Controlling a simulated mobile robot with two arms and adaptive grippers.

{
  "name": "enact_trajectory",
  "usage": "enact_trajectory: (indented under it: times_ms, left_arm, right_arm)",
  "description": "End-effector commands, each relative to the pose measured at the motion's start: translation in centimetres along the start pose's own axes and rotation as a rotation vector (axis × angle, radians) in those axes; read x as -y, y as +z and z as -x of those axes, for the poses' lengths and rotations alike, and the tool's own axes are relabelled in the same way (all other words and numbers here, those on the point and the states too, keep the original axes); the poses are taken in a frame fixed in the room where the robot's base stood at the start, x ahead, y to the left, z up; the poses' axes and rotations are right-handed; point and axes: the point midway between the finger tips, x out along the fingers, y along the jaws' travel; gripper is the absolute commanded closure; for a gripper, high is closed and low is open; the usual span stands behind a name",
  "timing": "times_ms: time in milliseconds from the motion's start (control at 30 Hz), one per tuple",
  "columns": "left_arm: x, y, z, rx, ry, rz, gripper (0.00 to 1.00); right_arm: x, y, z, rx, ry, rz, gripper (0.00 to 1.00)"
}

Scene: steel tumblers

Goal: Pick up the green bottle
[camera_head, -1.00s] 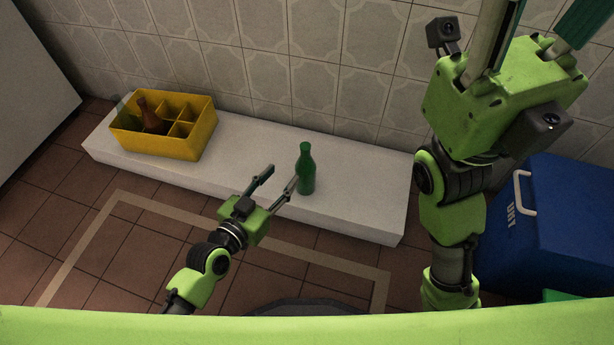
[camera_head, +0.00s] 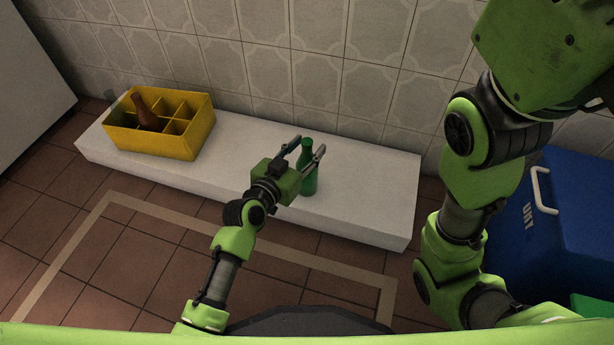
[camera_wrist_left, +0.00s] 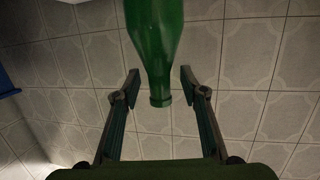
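The green bottle (camera_head: 309,178) stands upright on the white ledge, toward its right part. My left gripper (camera_head: 311,145) is open, with one finger on each side of the bottle's upper part. In the left wrist view the bottle (camera_wrist_left: 157,50) appears upside down, its neck between the spread fingertips (camera_wrist_left: 160,78). Gaps show on both sides of the neck, so the fingers are not closed on it. The gripper partly hides the bottle in the head view. My right arm fills the right side, and its fingers are outside the frame.
A yellow crate (camera_head: 190,146) with compartments stands on the ledge's left part, with a brown bottle (camera_head: 146,112) in it. The white ledge (camera_head: 240,150) is clear between crate and gripper. A tiled wall rises behind. A blue cooler box (camera_head: 570,215) stands on the floor at right.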

Motion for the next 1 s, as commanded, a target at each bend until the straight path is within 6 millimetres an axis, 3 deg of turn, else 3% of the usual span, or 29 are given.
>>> enact_trajectory:
  times_ms: [300,433,467,1000]
  left_arm:
    - [0.0,0.0,-0.3,0.001,0.000,0.000,0.63]
    - [0.0,0.0,-0.3,0.001,0.000,0.000,0.97]
    - [0.0,0.0,-0.3,0.001,0.000,0.000,1.00]
    - [0.0,-1.0,-0.1,-0.003,0.000,0.000,1.00]
  right_arm:
    - [0.1,-0.2,-0.2,-0.006,-0.002,0.001,0.51]
    - [0.1,-0.2,-0.2,-0.006,-0.002,0.001,0.51]
    - [0.1,-0.2,-0.2,-0.006,-0.002,0.001,0.51]
    - [-0.1,0.1,-0.6,-0.005,0.001,-0.001,0.51]
